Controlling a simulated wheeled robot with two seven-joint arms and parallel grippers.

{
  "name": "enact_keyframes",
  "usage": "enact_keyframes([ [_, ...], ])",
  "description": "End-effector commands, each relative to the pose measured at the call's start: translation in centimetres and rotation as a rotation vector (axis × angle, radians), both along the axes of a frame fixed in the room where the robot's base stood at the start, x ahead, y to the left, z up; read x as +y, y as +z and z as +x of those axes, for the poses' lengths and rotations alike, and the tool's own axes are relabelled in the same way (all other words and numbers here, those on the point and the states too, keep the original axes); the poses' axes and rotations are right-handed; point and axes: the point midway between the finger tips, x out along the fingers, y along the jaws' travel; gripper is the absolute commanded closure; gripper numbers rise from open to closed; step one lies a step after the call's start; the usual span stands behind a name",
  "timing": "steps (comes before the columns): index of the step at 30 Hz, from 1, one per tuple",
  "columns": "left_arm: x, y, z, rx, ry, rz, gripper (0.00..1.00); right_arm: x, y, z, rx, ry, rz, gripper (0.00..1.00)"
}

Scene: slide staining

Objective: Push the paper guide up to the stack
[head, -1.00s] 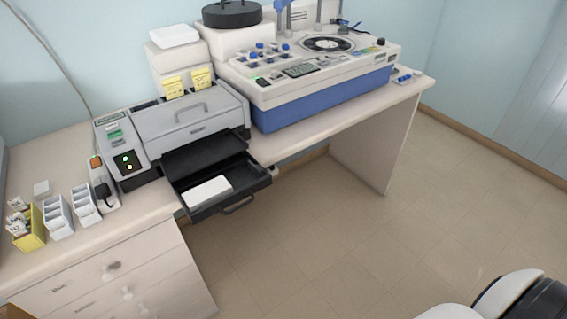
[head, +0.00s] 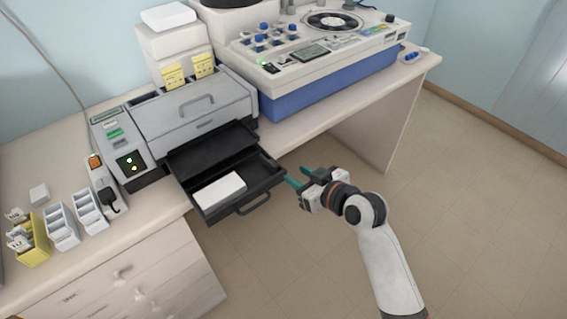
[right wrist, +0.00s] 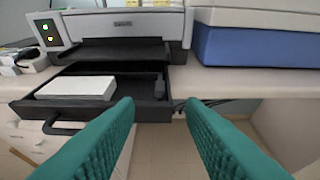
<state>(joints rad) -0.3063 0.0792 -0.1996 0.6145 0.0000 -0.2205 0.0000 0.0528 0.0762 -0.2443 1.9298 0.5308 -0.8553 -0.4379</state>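The printer's dark paper tray (head: 222,215) is pulled out and holds a white paper stack (head: 219,190) towards its left side. The stack also shows in the right wrist view (right wrist: 76,88). A small dark grey upright piece, which looks like the paper guide (right wrist: 160,88), stands at the tray's right end, with a gap between it and the stack. My right gripper (head: 298,176) is just right of the tray, off its edge and touching nothing. Its teal fingers (right wrist: 160,125) are apart and empty. My left gripper is not in view.
The grey printer (head: 192,110) stands behind the tray on the desk. A blue-and-white machine (head: 310,85) is to its right. A tray handle (head: 254,204) sticks out in front. A power strip (head: 104,185) and slide boxes are at left. Open floor lies in front.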

Motion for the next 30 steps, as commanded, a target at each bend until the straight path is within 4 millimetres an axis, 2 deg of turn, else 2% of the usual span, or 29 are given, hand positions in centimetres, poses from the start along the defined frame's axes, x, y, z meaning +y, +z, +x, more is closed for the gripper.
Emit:
enact_keyframes([
  [6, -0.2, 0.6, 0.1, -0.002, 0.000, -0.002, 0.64, 2.5, -1.6, 3.6, 0.002, -0.002, 0.003, 0.64],
  [12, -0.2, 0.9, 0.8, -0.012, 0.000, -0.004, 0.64, 4.1, -2.8, 5.7, 0.001, -0.002, 0.002, 0.64],
  [18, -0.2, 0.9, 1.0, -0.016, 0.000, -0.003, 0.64, 4.7, -3.4, 6.6, 0.000, -0.002, 0.000, 0.64],
  [26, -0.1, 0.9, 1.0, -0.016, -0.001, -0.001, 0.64, 4.8, -3.4, 6.7, 0.000, -0.002, 0.000, 0.64],
  [30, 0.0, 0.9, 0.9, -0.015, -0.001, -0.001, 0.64, 4.8, -3.4, 6.7, 0.000, -0.002, 0.000, 0.85],
])
